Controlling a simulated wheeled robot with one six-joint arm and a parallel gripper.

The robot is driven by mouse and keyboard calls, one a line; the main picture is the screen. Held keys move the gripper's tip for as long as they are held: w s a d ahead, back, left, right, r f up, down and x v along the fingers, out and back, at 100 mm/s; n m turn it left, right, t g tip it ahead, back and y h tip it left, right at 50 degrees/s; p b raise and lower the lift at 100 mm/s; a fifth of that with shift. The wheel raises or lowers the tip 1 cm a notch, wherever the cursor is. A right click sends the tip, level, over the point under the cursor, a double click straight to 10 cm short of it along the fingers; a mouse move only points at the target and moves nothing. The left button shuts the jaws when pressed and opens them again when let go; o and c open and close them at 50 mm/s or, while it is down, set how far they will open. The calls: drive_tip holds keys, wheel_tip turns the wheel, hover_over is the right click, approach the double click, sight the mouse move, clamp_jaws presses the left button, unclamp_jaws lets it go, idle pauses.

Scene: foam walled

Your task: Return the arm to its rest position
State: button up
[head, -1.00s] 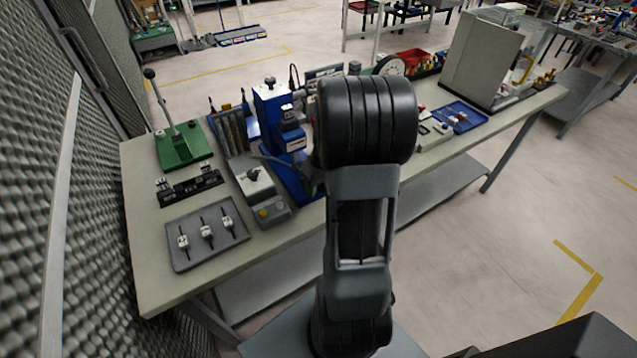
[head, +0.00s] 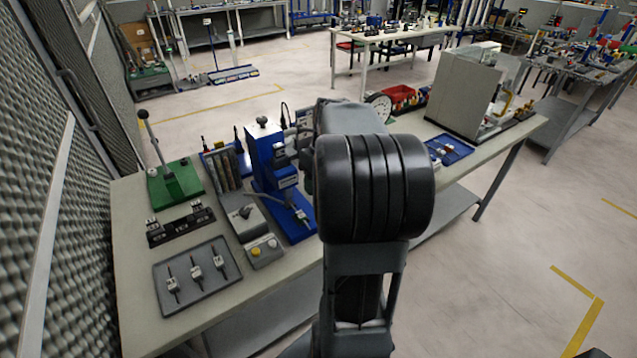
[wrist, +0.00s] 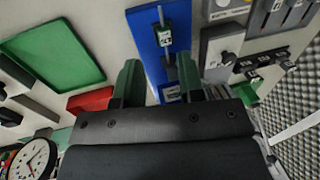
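My arm (head: 372,190) stands in the middle of the head view and covers part of the table; my gripper is hidden behind it there. In the wrist view my gripper (wrist: 159,72) shows two green fingers spread apart with nothing between them. Beyond the fingers is a blue plate (wrist: 150,18) with a small green-and-white part on a rod (wrist: 165,38). The blue press (head: 265,155) stands on the table just left of my arm in the head view.
The table (head: 225,315) carries a grey tray (head: 165,303) with 3 small parts, a green lever press (head: 178,185), a control box (head: 262,250), a blue tray (head: 455,152) and a tall grey cabinet (head: 465,90). A mesh wall (head: 45,200) rises at left. Floor at right is open.

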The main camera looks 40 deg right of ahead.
idle(0.5)
drive_tip(key=s+a+t+h, duration=0.1)
drive_tip(key=s+a, duration=0.2)
drive_tip(key=a, duration=0.7)
drive_tip(key=s+a+n+t+h, duration=0.1)
drive_tip(key=s+a+t, duration=0.1)
drive_tip(key=a, duration=0.8)
drive_tip(key=shift+s+a+f+t, duration=0.15)
drive_tip(key=shift+s+a+t, duration=0.15)
drive_tip(key=shift+s, duration=0.3)
